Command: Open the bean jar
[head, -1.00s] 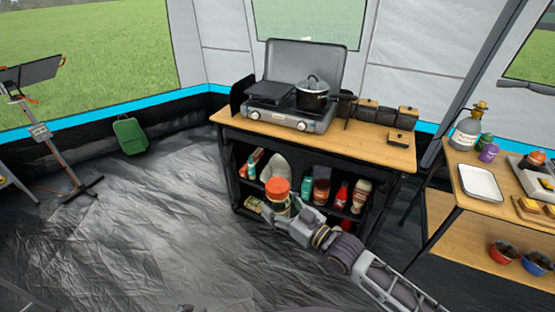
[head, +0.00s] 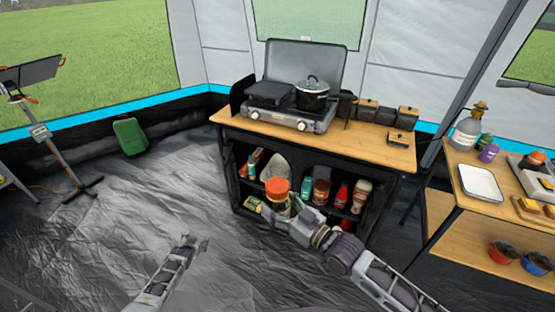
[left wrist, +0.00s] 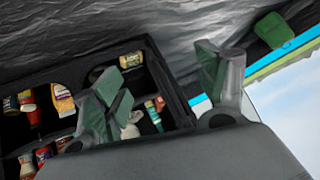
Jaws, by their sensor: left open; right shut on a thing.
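The bean jar, with an orange lid (head: 277,186), is upright in front of the shelf cabinet in the head view. My right gripper (head: 287,208) is shut on the jar's body below the lid and hides part of it. My left gripper (head: 193,242) is open and empty, low and to the left of the jar, clearly apart from it. Its two spread fingers (left wrist: 165,85) also show in the left wrist view, with nothing between them that I can see held. I cannot make out the held jar in that view.
The wooden-topped cabinet (head: 355,144) bears a camp stove with a pot (head: 312,94). Its shelves hold several bottles and jars, such as a red bottle (head: 341,194). A side table with a white tray (head: 480,182) stands right.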

